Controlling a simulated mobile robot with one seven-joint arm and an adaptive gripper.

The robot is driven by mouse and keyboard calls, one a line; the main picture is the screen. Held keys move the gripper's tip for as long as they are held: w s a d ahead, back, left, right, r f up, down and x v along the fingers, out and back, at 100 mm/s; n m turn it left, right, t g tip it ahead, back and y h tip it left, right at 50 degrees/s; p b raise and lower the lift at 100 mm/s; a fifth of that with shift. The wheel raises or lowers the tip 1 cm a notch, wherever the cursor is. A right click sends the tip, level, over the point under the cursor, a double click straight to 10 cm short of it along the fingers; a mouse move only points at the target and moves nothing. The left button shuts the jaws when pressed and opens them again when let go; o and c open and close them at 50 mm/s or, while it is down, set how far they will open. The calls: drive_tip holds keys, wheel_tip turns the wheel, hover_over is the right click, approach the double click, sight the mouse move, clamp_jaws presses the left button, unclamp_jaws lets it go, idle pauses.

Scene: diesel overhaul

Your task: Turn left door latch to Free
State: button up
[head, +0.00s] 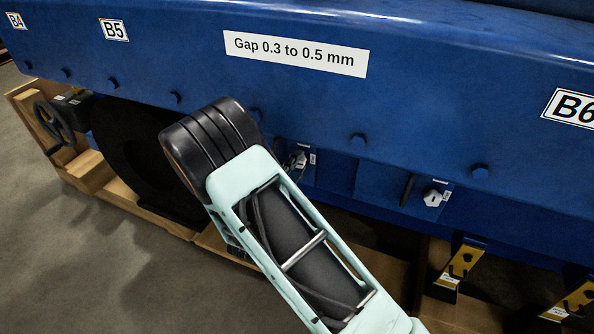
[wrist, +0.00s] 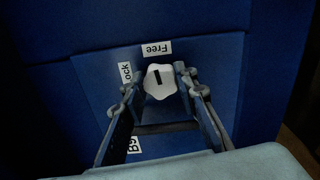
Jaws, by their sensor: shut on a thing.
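The latch knob (wrist: 163,88) is white with a black pointer mark, on a blue plate in the wrist view. A Free label (wrist: 157,47) sits above it, upside down, and a partly hidden Lock label (wrist: 125,73) sits to its left. The mark runs roughly up and down, towards Free. My gripper (wrist: 160,90) has one finger on each side of the knob and is shut on it. In the head view my arm covers most of the gripper, and a small grey part shows beside the blue panel.
A second white latch (head: 432,197) is to the right in the head view. A black handwheel (head: 54,126) is at the left. Yellow brackets (head: 461,262) hang at lower right. The blue engine side (head: 420,110) overhangs the doors. Floor (head: 60,240) is clear at lower left.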

drive_tip(key=shift+a+f+m+b, duration=0.1)
drive_tip(key=shift+m+b, duration=0.35)
drive_tip(key=shift+m, duration=0.05)
drive_tip(key=o, duration=1.2)
drive_tip(key=shift+c, duration=0.2)
drive_tip(key=v, duration=1.2)
